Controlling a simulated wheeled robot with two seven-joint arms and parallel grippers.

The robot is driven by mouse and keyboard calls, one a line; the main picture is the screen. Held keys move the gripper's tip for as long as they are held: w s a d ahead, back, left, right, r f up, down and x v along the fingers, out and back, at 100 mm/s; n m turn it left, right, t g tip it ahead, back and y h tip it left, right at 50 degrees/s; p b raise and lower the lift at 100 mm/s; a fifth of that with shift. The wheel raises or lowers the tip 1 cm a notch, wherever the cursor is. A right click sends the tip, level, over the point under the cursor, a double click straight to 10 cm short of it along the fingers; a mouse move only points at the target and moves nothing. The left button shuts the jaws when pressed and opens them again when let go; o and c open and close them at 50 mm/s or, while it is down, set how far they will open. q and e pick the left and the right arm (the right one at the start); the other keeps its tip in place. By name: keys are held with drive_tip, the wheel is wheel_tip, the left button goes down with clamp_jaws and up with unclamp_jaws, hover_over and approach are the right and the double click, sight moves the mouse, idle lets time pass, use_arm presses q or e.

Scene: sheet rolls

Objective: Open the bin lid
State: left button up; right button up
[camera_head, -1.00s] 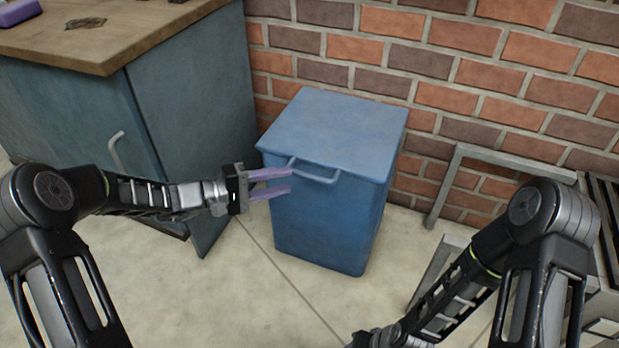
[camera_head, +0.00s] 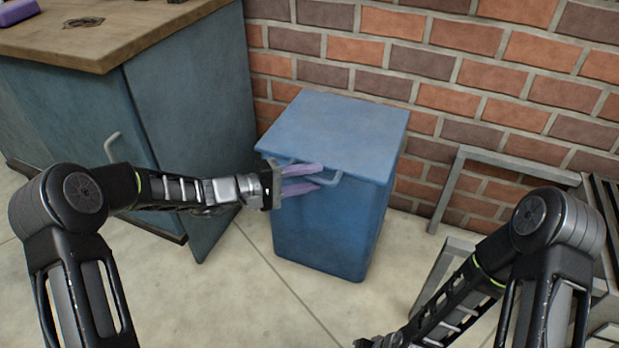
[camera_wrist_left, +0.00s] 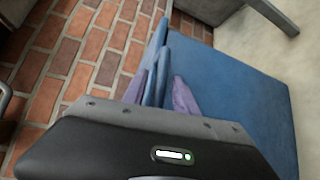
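The blue bin (camera_head: 325,235) stands against the brick wall with its lid (camera_head: 340,125) closed. A blue bar handle (camera_head: 338,180) sticks out from the lid's front edge. My left gripper (camera_head: 320,176) is at this handle, its two purple fingers apart, one above the other, partly covering the handle. In the left wrist view the handle (camera_wrist_left: 160,80) passes between the spread fingers (camera_wrist_left: 163,92), and the bin's blue front (camera_wrist_left: 235,85) fills the right side. Whether a finger touches the handle cannot be told.
A blue-grey cabinet (camera_head: 190,110) with a wooden top (camera_head: 95,45) stands left of the bin. A grey metal frame (camera_head: 520,165) stands at the right near the wall. The floor (camera_head: 270,310) before the bin is clear.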

use_arm(q)
clamp_jaws()
idle(1.2)
